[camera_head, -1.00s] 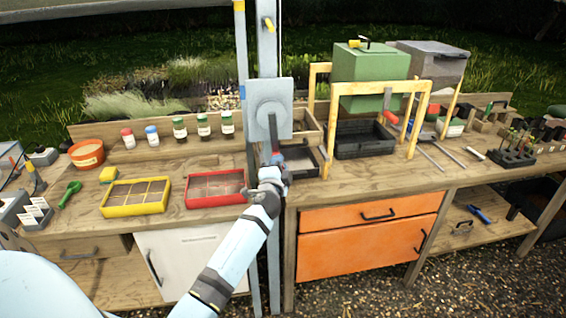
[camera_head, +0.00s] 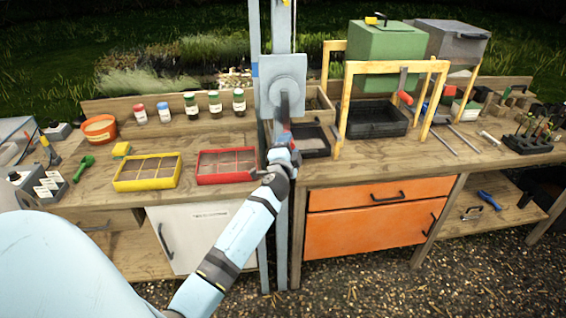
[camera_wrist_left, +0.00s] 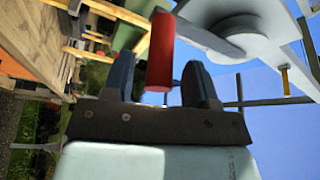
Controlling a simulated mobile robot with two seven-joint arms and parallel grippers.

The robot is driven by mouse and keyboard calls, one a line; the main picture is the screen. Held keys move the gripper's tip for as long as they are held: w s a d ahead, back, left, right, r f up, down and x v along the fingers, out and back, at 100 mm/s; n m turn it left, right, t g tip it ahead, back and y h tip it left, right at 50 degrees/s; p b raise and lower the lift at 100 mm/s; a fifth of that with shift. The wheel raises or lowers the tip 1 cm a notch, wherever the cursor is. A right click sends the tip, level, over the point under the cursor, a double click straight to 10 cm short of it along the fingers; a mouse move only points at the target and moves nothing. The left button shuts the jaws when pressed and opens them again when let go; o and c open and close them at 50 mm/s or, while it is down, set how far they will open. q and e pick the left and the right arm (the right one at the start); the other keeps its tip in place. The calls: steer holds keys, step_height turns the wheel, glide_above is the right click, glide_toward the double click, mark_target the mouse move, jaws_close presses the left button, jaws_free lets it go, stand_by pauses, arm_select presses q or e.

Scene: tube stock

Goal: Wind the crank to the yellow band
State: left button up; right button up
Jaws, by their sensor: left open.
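The crank is on a grey plate (camera_head: 284,84) fixed to a tall pale post, with a round hub and a dark crank arm (camera_head: 284,103) hanging down. Its red handle (camera_wrist_left: 161,50) lies between the two fingers of my left gripper (camera_wrist_left: 158,75) in the left wrist view, with gaps visible beside it. My left gripper (camera_head: 283,143) is open at the lower end of the crank arm in the head view. The yellow band cannot be made out for sure; a small yellow piece (camera_wrist_left: 285,80) shows in the wrist view. My right gripper is not in view.
A yellow tray (camera_head: 118,186) and a red tray (camera_head: 202,181) stand on the bench left of the post. A yellow frame (camera_head: 399,68), a black bin (camera_head: 374,133) and a green box (camera_head: 383,42) stand to the right.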

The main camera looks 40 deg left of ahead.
arm_select(q)
steer(key=b+v, duration=0.2)
steer(key=v, duration=1)
steer(key=shift+s, duration=0.15)
steer(key=shift+d+r, duration=0.1)
steer(key=s+d+f+n+g+h+p, duration=0.25)
steer(key=s+d+f+h, duration=0.5)
steer(key=d+f, duration=0.5)
steer(key=s+d+f+n+g+h, duration=0.1)
steer(key=s+d+f+g+h, duration=0.1)
steer(key=s+d+f, duration=0.2)
steer(key=s+d+f+n+g+h+p, duration=0.1)
steer(key=s+d+f+n+g+h, duration=0.1)
steer(key=s+d+f, duration=0.3)
steer(key=s+d+h, duration=0.1)
steer(key=s+d, duration=0.2)
steer(key=s, duration=0.2)
steer(key=shift+s+f, duration=0.2)
steer(key=shift+s, duration=0.05)
